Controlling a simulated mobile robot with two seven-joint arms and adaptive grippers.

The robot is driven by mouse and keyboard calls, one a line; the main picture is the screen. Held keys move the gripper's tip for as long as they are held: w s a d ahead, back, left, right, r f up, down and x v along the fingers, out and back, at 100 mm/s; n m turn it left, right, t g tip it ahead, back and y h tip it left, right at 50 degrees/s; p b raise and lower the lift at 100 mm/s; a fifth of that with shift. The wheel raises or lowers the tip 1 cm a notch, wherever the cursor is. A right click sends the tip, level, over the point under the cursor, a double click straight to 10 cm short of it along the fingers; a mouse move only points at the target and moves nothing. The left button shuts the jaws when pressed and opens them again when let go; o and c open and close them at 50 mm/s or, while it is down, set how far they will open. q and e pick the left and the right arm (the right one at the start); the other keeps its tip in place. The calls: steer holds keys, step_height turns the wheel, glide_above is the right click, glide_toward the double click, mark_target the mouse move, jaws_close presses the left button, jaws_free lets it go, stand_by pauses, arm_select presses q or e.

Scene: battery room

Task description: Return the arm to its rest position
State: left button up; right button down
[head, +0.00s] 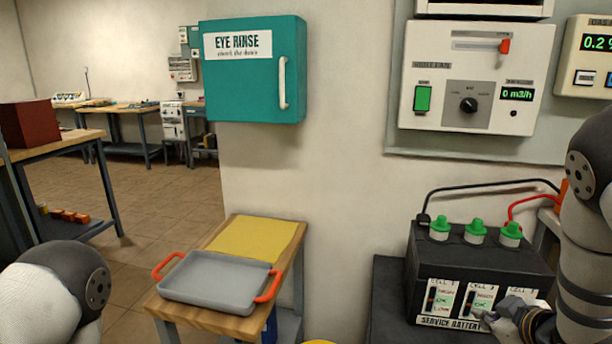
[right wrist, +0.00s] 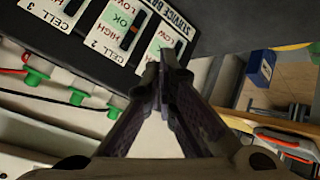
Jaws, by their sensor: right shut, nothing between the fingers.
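My right arm (head: 585,220) comes in from the right in the head view. My right gripper (head: 484,314) is in front of the black service battery (head: 480,265), by the labels of cells 2 and 3. In the right wrist view the two fingers of the right gripper (right wrist: 163,75) meet at their tips, shut and empty. The battery's labels (right wrist: 118,22) show just beyond the tips; I cannot tell whether they touch. My left arm (head: 60,290) shows only as a rounded link at the lower left; its gripper is out of view.
A grey tray (head: 215,283) with red handles lies on a small wooden table (head: 296,262) beside a yellow mat (head: 255,238). Three green caps (head: 475,232) and black and red cables top the battery. A teal eye rinse cabinet (head: 240,85) and a fan panel (head: 430,60) hang on the wall.

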steer(key=s+a+f+m+g, duration=0.2)
steer(key=s+a+f+g, duration=0.15)
steer(key=s+f, duration=0.55)
steer(key=s+a+f+m+g, duration=0.2)
steer(key=s+a+f+g, duration=0.3)
steer(key=s, duration=0.7)
steer(key=s+a+f+m+g, duration=0.1)
steer(key=s+a, duration=0.1)
steer(key=s, duration=0.7)
steer(key=s+a+f+m+g, duration=0.1)
steer(key=s+a+g, duration=0.1)
steer(key=s, duration=0.8)
steer(key=shift+a+f, duration=0.25)
steer(key=shift+f, duration=0.1)
steer(key=shift+w, duration=0.15)
